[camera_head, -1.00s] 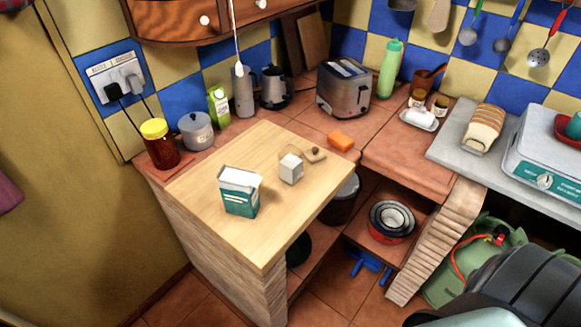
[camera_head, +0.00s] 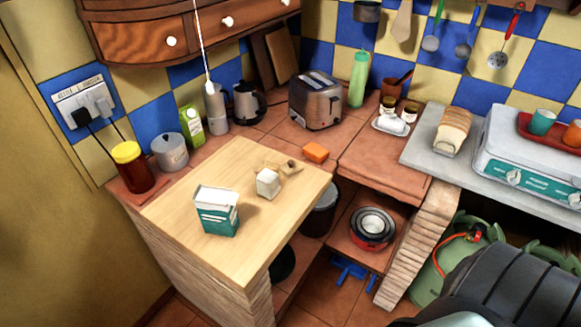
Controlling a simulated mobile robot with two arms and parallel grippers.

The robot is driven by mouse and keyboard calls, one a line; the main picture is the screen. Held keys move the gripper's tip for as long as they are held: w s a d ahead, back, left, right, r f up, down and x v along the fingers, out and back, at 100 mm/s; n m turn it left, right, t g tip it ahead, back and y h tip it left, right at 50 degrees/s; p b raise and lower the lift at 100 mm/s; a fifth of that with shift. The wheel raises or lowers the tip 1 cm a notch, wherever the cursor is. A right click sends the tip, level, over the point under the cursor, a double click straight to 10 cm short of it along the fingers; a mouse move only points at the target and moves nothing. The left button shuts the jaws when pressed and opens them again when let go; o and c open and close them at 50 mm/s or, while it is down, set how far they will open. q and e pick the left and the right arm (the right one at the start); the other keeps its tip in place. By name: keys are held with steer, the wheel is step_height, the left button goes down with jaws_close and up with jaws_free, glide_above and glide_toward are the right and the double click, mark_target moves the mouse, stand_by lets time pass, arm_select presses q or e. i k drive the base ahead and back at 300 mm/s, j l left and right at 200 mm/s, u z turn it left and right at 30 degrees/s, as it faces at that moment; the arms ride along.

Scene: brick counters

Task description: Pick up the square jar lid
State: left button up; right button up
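The square jar lid (camera_head: 290,167) appears to be the small, flat, light wooden piece with a dark knob. It lies on the wooden board counter (camera_head: 175,205), just behind and right of a small, pale, square jar (camera_head: 268,185). The jar seems to hold something white; its clear upper part is hard to make out. Neither of my grippers shows in the head view. A dark, ribbed part at the lower right seems to be my own arm.
A teal and white carton (camera_head: 216,216) stands left of the jar. An orange sponge (camera_head: 316,152) lies behind the lid on the tiles. A toaster (camera_head: 317,102), a green bottle (camera_head: 359,78) and a kettle (camera_head: 248,103) stand farther back. The board's front right is clear.

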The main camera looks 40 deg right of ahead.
mark_target(290, 168)
steer(key=l+u, duration=0.15)
steer(key=l, duration=0.25)
steer(key=k+l+u, duration=0.15)
steer(key=l, duration=0.25)
steer(key=k+l+u, duration=0.15)
steer(key=l, duration=0.3)
steer(key=k+l+u, duration=0.15)
steer(key=l, duration=0.2)
